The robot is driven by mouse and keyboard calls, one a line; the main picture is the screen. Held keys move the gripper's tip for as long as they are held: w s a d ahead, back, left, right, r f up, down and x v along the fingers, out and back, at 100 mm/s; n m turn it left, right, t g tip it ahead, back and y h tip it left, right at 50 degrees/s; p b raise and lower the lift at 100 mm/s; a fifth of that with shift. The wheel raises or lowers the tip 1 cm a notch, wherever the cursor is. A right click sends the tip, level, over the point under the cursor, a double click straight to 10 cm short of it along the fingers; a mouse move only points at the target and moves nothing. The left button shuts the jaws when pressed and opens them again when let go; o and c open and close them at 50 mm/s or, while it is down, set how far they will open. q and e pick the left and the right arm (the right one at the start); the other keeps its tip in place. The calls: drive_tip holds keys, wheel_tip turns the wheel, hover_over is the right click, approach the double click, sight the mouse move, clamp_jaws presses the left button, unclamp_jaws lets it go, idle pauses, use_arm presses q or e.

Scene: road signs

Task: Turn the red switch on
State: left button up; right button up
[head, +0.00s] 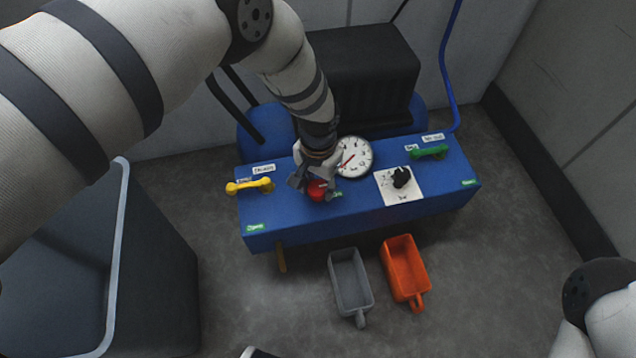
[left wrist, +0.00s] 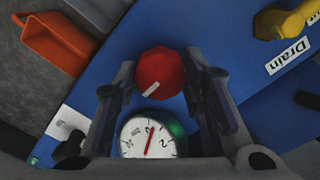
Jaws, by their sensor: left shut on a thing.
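The red switch (head: 317,190) is a round red knob on the top of the blue box (head: 290,215). In the left wrist view the red switch (left wrist: 160,73) shows a pale mark on its lower left part. My left gripper (head: 313,186) is over the knob, and its two fingers stand on either side of it. In the left wrist view the left gripper (left wrist: 165,85) is shut on the knob. In the head view the gripper hides part of the knob. My right gripper is not in view; only part of my right arm shows at the lower right.
A round gauge (head: 355,157) is beside the knob. A yellow handle (head: 250,186) is at the left and a green handle (head: 429,153) at the right. A black knob (head: 401,177) sits on a white plate. Grey (head: 350,280) and orange (head: 405,268) trays lie on the floor in front.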

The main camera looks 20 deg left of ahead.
sight(318, 186)
use_arm(q)
drive_tip(key=o, duration=1.1)
drive_tip(key=shift+r, duration=0.1)
wheel_tip(318, 186, up, 12)
drive_tip(key=shift+f, duration=0.1)
